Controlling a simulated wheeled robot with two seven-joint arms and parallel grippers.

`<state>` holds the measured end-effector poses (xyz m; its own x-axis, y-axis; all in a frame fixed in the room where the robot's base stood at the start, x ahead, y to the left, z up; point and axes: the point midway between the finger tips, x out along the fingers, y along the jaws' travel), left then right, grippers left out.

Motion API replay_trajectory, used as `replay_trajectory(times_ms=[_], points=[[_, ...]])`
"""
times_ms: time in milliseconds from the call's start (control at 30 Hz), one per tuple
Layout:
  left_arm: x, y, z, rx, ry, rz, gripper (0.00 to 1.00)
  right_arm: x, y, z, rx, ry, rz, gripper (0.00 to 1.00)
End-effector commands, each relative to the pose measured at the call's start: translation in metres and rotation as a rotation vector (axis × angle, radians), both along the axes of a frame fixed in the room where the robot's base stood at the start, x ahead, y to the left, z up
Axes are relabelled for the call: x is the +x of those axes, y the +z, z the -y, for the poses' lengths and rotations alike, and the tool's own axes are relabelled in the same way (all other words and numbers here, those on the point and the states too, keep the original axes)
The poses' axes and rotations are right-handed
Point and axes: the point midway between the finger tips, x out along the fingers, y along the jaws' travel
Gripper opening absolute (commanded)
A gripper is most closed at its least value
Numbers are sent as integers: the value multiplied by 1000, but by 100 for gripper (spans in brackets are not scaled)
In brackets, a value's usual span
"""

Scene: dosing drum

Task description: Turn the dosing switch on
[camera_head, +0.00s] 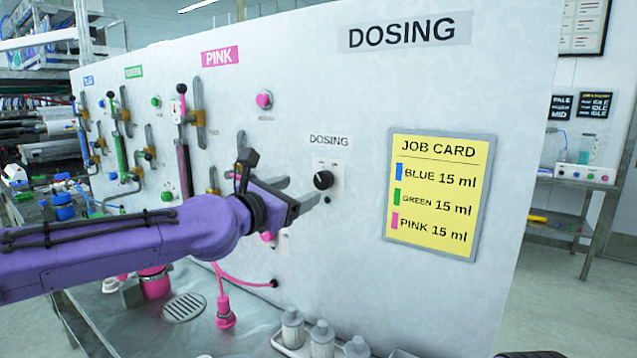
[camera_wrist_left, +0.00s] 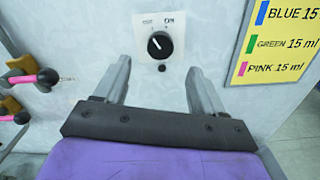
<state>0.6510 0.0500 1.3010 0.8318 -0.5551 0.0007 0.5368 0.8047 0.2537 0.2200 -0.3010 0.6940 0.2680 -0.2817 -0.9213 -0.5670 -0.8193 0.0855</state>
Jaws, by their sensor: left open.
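The dosing switch (camera_head: 323,180) is a black rotary knob on a small white plate under a "DOSING" label on the panel. In the left wrist view the knob (camera_wrist_left: 159,45) shows a white pointer line tilted to the upper left, away from the "ON" mark at its upper right. My left gripper (camera_head: 300,192) is open and empty, just left of the knob in the head view. In the left wrist view its two fingers (camera_wrist_left: 158,75) stand apart below the knob and do not touch it. My right gripper is not in view.
A yellow job card (camera_head: 436,192) is mounted right of the switch. Dosing columns, levers and pink knobs (camera_head: 264,99) fill the panel to the left.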

Motion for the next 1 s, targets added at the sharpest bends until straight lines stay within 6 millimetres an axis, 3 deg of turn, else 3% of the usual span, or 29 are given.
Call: replay_trajectory(times_ms=[200, 333, 700, 867, 900, 1000], points=[[42, 3, 27, 5, 2, -1, 70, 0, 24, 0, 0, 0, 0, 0], [59, 2, 39, 3, 2, -1, 70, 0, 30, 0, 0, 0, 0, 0], [67, 0, 47, 3, -2, 0, 70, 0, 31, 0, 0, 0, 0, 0], [67, 0, 46, 3, -2, 0, 18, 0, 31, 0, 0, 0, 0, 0], [67, -1, 46, 3, -2, 0, 13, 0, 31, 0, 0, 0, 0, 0], [67, -1, 46, 5, -1, 0, 14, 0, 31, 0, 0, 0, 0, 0]])
